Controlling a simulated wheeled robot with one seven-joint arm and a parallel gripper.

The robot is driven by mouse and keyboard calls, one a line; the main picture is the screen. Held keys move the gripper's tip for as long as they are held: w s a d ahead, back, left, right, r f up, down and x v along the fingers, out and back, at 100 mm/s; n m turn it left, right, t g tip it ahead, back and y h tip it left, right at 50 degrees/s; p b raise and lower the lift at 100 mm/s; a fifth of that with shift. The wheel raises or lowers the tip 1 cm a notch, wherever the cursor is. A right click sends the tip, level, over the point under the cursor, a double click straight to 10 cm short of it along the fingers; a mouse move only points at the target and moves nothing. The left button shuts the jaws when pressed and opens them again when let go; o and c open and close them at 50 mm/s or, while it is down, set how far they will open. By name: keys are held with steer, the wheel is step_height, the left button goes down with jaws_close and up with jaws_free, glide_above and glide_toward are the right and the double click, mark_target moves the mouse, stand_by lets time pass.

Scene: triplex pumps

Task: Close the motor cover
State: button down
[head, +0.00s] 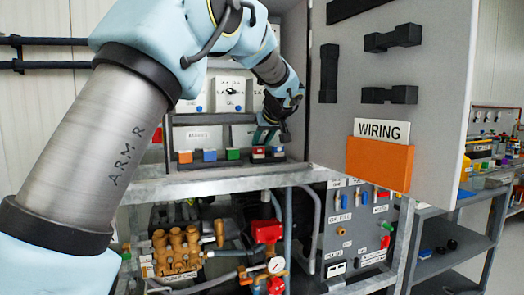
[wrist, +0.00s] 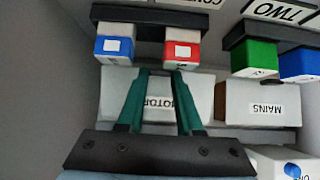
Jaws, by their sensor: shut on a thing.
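In the wrist view, the motor cover (wrist: 196,95) is a white panel with an upside-down MOTOR label. My gripper (wrist: 160,73) has two green fingers, drawn close together over the middle of this panel. The fingers hide part of the label, and the exact contact at their tips is hard to see. In the head view, my gripper (head: 267,136) reaches into the open cabinet, just above the right end of a row of coloured switches. The motor cover is not clearly seen there.
In the wrist view, a blue switch (wrist: 113,45) and a red switch (wrist: 183,49) sit just beyond my fingertips. A MAINS box (wrist: 258,104) is on the right. In the head view, the cabinet door (head: 440,80) stands open on the right with an orange WIRING pocket (head: 378,164).

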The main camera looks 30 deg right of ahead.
steer(key=shift+w+f+b, duration=0.15)
steer(key=shift+f+b, duration=0.4)
steer(key=shift+b, duration=0.6)
steer(key=shift+w+f+b, duration=0.3)
steer(key=shift+w+b, duration=0.3)
steer(key=shift+b, duration=0.35)
steer(key=shift+f, duration=0.3)
steer(key=c, duration=0.9)
jaws_free()
steer(key=shift+d, duration=0.1)
steer(key=o, duration=0.3)
steer(key=shift+r, duration=0.2)
steer(key=shift+o, duration=0.2)
steer(key=shift+r, duration=0.1)
steer(key=shift+s+r, duration=0.1)
steer(key=shift+r, duration=0.05)
steer(key=b+v, duration=0.1)
steer(key=v, duration=0.9)
steer(key=shift+s+b, duration=0.35)
steer(key=shift+b, duration=0.05)
